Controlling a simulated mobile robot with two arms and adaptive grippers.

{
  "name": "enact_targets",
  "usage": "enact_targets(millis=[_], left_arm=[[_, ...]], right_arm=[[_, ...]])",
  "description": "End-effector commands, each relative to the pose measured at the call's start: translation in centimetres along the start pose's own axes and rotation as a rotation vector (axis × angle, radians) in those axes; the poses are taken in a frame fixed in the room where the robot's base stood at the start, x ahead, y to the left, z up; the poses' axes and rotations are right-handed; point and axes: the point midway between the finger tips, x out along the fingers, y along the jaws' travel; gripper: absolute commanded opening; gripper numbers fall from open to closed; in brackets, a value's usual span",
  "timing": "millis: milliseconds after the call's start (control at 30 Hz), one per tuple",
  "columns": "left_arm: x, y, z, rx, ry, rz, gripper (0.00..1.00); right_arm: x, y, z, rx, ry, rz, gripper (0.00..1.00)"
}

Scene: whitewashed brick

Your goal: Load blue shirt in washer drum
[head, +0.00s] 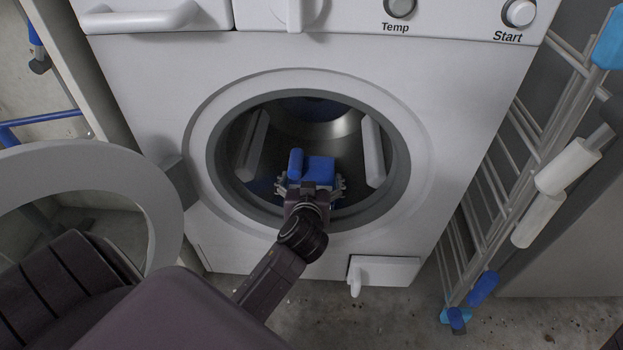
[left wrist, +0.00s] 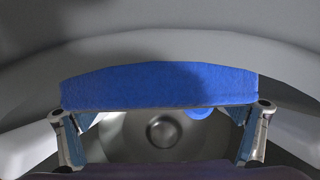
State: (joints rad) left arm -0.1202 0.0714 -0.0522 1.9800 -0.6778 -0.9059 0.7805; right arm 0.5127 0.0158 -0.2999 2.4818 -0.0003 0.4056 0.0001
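The washer (head: 150,110) faces me with its round door (head: 165,215) swung open to the left. My left gripper (head: 310,184) is at the drum opening, with its fingers on either side of the folded blue shirt (head: 318,168). In the left wrist view the blue shirt (left wrist: 150,85) spans from one finger to the other, and the left gripper (left wrist: 160,115) appears shut on it. The drum (head: 335,125) has pale paddles and a metal back, which also shows beyond the shirt in the left wrist view. My right gripper is not in view.
More blue (head: 308,107) shows deep in the drum, and a small blue patch (left wrist: 200,112) shows there in the left wrist view; I cannot tell what it is. A drying rack (head: 500,170) stands close on the right. Pale paddles (head: 373,150) narrow the drum's sides.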

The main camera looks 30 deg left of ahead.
Motion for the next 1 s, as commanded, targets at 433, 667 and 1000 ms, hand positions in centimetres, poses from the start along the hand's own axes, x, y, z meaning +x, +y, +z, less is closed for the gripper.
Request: enact_targets(millis=[433, 667, 1000], left_arm=[[-0.4, 0.0, 0.2, 0.000, -0.004, 0.000, 1.00], [-4.3, 0.1, 0.2, -0.004, -0.004, 0.002, 1.00], [-10.7, 0.0, 0.2, -0.001, -0.003, 0.000, 1.00]], right_arm=[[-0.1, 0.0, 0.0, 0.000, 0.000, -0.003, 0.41], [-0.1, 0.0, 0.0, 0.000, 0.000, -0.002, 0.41], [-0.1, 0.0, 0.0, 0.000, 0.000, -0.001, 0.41]])
